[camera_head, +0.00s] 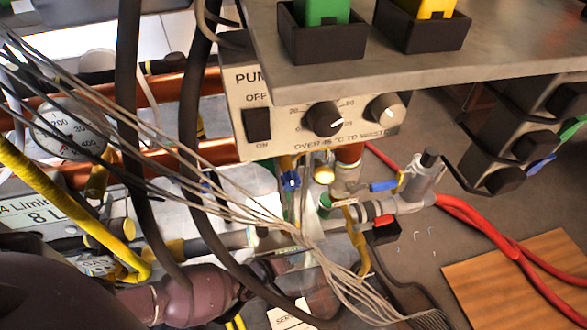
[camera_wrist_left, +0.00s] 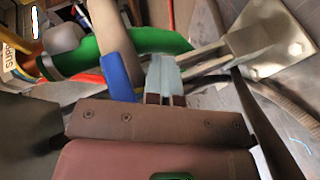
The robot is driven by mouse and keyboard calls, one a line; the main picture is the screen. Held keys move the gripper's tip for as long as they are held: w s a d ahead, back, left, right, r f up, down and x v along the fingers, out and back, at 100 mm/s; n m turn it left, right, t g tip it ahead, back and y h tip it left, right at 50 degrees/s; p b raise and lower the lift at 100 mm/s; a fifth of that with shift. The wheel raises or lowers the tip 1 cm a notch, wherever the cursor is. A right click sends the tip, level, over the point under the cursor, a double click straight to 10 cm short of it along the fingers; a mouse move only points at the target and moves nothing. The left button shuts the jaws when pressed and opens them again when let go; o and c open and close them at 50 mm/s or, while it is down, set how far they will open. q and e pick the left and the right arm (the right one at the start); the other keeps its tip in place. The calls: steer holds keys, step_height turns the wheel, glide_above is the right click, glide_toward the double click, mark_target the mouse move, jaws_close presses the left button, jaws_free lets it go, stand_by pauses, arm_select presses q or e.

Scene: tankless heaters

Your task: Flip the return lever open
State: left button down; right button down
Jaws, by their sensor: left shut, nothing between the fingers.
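I cannot tell for sure which lever is the return lever, as no return label is readable. A blue lever (camera_wrist_left: 120,77) stands close to the left of my left gripper's fingers (camera_wrist_left: 163,78) in the left wrist view, in front of a green pipe (camera_wrist_left: 150,42). The fingers are together and empty, apart from the lever as far as I can tell. In the head view my left gripper (camera_head: 303,207) is partly hidden behind wires, near a small blue handle (camera_head: 291,181). Another blue lever (camera_head: 384,186) and a red one (camera_head: 385,220) sit on the pipework to the right. My right gripper is not in view.
A pump control box (camera_head: 310,110) with knobs hangs above under a grey shelf (camera_head: 400,65). A pale wire bundle (camera_head: 240,215) and dark hoses (camera_head: 190,110) cross the work area. Red hoses (camera_head: 480,225) and a wooden board (camera_head: 525,280) lie at the right.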

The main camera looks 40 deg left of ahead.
arm_select(q)
steer(key=shift+w+d+r, duration=0.2)
steer(key=shift+w+r, duration=0.35)
steer(key=shift+r, duration=0.05)
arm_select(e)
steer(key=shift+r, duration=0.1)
arm_select(q)
steer(key=f+p+v, duration=0.1)
steer(key=p+v, duration=0.2)
steer(key=v, duration=0.8)
steer(key=shift+s+a, duration=0.15)
steer(key=shift+s, duration=0.3)
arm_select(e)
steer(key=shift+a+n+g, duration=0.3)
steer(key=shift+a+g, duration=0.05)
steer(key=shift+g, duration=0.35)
arm_select(q)
steer(key=shift+f, duration=0.15)
